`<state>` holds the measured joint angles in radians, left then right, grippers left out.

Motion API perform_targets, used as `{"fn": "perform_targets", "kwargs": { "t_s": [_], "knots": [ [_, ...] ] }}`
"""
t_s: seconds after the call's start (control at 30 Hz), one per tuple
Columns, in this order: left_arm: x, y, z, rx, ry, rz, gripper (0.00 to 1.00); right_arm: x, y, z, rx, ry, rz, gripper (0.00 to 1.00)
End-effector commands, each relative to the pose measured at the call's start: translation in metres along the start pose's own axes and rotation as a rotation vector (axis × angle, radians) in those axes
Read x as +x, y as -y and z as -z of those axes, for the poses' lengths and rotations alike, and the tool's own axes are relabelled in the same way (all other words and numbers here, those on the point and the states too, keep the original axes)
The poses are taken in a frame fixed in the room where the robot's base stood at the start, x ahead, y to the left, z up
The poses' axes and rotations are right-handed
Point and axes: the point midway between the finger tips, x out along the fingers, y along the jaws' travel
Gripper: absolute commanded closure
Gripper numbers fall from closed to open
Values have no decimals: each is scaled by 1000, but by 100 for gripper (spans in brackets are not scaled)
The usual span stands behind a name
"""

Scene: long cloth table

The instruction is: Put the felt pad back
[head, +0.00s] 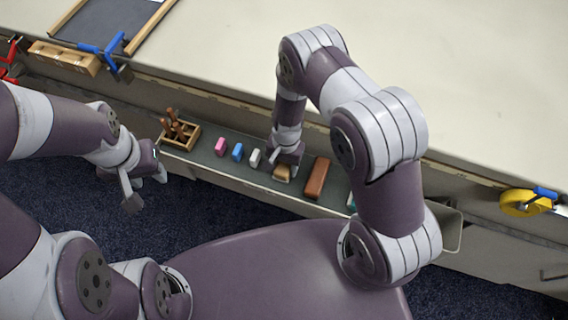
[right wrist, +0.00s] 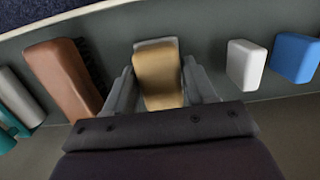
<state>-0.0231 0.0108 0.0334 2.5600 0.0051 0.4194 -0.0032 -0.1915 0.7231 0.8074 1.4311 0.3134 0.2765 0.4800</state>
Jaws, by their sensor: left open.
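The felt pad, a tan block with a pale grey layer (head: 282,173), is at the long grey tray on the table's side. It also shows in the right wrist view (right wrist: 158,75), between the two fingers. My right gripper (head: 284,160) reaches down over it, with a finger close against each side; it looks shut on the pad. Whether the pad rests on the tray floor or is slightly raised is hard to tell. My left gripper (head: 146,185) is open and empty, left of the tray and in front of it.
The grey tray (head: 205,166) also holds a brown brush (head: 317,178), a white block (head: 255,158), a blue block (head: 238,152), a pink block (head: 220,146) and a wooden rack (head: 181,134) of brown-handled tools. A yellow tape roll (head: 525,203) is at the right. The tabletop (head: 470,80) is mostly clear.

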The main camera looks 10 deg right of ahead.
Motion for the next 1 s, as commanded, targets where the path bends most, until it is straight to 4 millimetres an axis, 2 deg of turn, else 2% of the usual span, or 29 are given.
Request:
{"fn": "perform_targets", "kwargs": {
  "t_s": [0.27,0.4,0.47,0.7,0.93,1.0],
  "knots": [
    [0,0,0,0,0,0,57,0,0,0,0,1,-1,24],
    [-4,0,1,0,0,0,57,-9,0,0,0,-1,1,24],
    [-4,0,1,0,0,0,57,-21,1,0,0,-1,2,24],
    [-6,0,1,0,0,0,57,-85,0,0,-1,-2,2,24],
    [-6,0,1,0,0,0,57,-123,-1,0,-7,-3,2,24],
    [-6,0,1,0,0,0,57,-146,-7,0,-57,-23,11,24]
  ]
}}
